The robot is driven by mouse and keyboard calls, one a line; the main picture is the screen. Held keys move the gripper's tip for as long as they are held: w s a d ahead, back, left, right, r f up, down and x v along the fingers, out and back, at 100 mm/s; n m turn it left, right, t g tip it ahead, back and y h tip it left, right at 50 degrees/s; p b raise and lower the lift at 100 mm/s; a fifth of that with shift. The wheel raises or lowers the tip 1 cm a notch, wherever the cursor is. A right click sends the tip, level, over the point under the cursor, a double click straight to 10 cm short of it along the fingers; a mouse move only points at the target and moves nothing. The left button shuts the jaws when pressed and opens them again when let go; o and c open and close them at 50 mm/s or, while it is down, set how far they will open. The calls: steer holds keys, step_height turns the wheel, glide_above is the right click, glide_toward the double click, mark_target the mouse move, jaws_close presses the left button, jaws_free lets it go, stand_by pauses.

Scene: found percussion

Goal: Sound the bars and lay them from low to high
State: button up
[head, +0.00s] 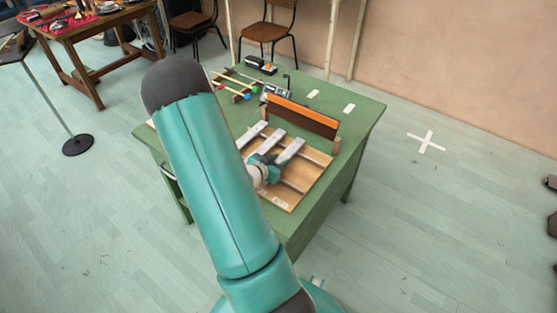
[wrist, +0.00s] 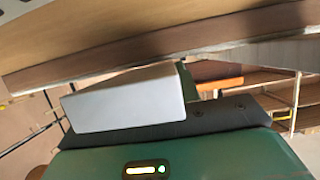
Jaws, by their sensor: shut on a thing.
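Three pale grey metal bars show in the head view: the left bar (head: 252,134), the middle bar (head: 271,142) and the right bar (head: 291,149). They lie slantwise at the wooden rack board (head: 311,176) on the green table. My gripper (head: 272,161) is low over the board, at the near ends of the middle and right bars. In the wrist view a grey bar (wrist: 125,97) is close in front of my gripper, which is shut on it. I cannot tell which of the three it is, and the fingertips are mostly hidden.
An orange and dark upright panel (head: 302,115) stands behind the board. Mallets with coloured heads (head: 243,95) and small devices (head: 277,90) lie at the table's back.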

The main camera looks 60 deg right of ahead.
steer(key=o, duration=1.2)
steer(key=v, duration=1.3)
steer(key=shift+a+r, duration=0.15)
steer(key=shift+a, duration=0.2)
